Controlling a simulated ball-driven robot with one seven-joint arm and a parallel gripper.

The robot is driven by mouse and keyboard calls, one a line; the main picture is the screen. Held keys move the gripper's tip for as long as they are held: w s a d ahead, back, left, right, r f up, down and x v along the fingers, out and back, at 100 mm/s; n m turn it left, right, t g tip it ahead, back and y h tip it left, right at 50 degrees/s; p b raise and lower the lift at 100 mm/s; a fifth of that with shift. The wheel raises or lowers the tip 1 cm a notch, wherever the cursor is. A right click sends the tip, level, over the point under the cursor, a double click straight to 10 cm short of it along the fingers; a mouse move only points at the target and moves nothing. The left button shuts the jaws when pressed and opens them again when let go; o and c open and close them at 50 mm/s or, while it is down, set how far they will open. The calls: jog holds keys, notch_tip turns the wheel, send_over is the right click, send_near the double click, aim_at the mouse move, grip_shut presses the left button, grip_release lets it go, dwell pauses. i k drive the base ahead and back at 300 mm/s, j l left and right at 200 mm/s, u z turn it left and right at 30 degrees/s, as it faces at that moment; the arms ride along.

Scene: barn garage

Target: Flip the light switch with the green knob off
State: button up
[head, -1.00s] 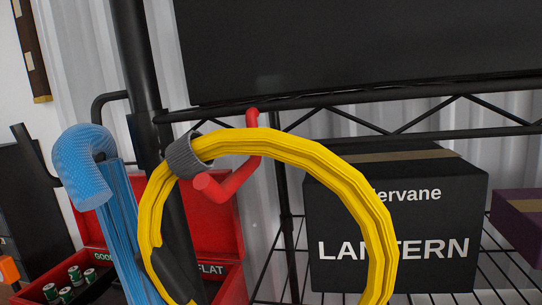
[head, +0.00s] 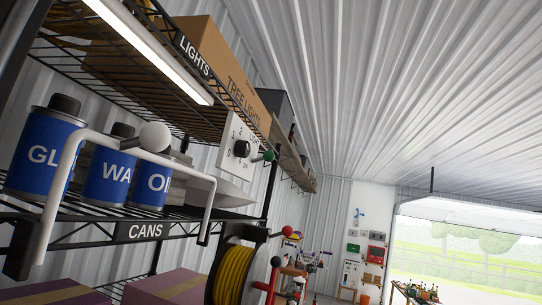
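The light switch panel (head: 238,148) is a pale plate on the shelf rack, left of centre in the head view. It has a black round dial with a "2" above it. A green knob (head: 269,156) sticks out to the right of the plate on a short stem. A long strip light (head: 155,52) under the upper shelf glows white, beside a sign reading "LIGHTS". My gripper is not in view, so its distance from the green knob cannot be told.
A pale bar with a white ball (head: 155,137) crosses before blue cans (head: 42,152) on the "CANS" shelf. A yellow cable reel (head: 236,274) and a red knob (head: 287,231) are below. Open floor and a wide doorway (head: 470,250) lie at right.

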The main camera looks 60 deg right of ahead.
aim_at(269, 156)
jog(key=l+z, duration=0.1)
jog(key=l, duration=0.35)
jog(key=i+l+z, duration=0.15)
jog(key=l, duration=0.25)
jog(key=l+z, duration=0.1)
jog(key=l, duration=0.3)
jog(key=i+l+z, duration=0.15)
jog(key=l, duration=0.3)
jog(key=i+l+z, duration=0.1)
jog(key=l, duration=0.3)
